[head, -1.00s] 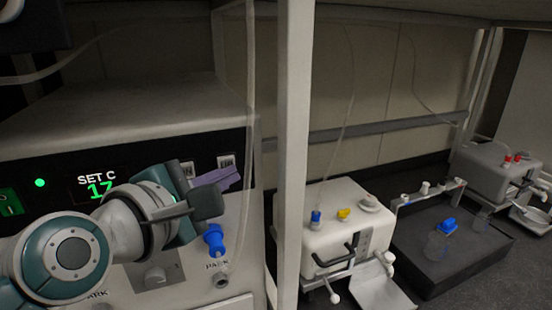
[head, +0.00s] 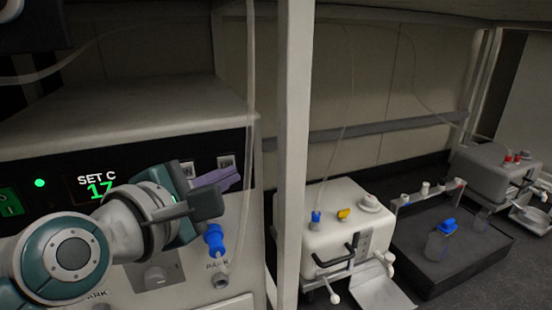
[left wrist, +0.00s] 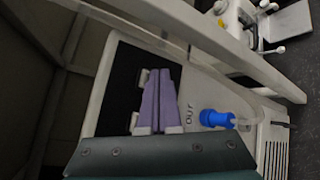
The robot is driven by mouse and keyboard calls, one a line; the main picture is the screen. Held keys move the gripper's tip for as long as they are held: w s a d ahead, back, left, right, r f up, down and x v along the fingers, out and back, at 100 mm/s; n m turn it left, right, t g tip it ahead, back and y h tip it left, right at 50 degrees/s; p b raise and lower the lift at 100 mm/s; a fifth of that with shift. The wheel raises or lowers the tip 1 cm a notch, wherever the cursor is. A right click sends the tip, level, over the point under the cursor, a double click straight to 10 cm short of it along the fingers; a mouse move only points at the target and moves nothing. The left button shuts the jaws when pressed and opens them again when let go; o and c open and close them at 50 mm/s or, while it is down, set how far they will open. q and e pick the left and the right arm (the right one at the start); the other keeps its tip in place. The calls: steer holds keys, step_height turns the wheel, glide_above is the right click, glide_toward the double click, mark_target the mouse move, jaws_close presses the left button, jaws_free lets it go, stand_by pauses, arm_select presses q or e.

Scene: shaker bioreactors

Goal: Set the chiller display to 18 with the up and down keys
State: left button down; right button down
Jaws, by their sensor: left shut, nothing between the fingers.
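The chiller (head: 120,114) stands at the left of the head view. Its display (head: 98,187) reads SET C and 17 in green. Two pale keys sit on the black panel right of the display: a left key (head: 187,168) and a right key (head: 225,161). My left gripper (head: 237,175) has its purple fingers shut and empty, tips just in front of the panel by the right key. In the left wrist view the closed fingers (left wrist: 160,72) partly cover the keys; whether they touch one I cannot tell. My right gripper is not in view.
A blue hose fitting (head: 214,240) sticks out of the chiller front below the fingers. A pale upright post (head: 293,150) stands right of the chiller. Beyond it are a white unit (head: 335,235) and a dark block with a blue-capped vessel (head: 440,243).

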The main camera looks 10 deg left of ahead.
arm_select(q)
steer(key=shift+w+a, duration=0.1)
steer(key=shift+w, duration=0.05)
stand_by(0.5)
steer(key=shift+w+a, duration=0.15)
steer(key=shift+w, duration=0.1)
steer(key=shift+w+a, duration=0.1)
stand_by(0.4)
steer(key=shift+s+d+p, duration=0.35)
steer(key=shift+s+p, duration=0.15)
steer(key=shift+p, duration=0.05)
steer(key=s+d+p, duration=0.2)
steer(key=s+d, duration=0.1)
steer(key=s, duration=0.2)
steer(key=shift+d+p, duration=0.2)
steer(key=shift+p, duration=0.2)
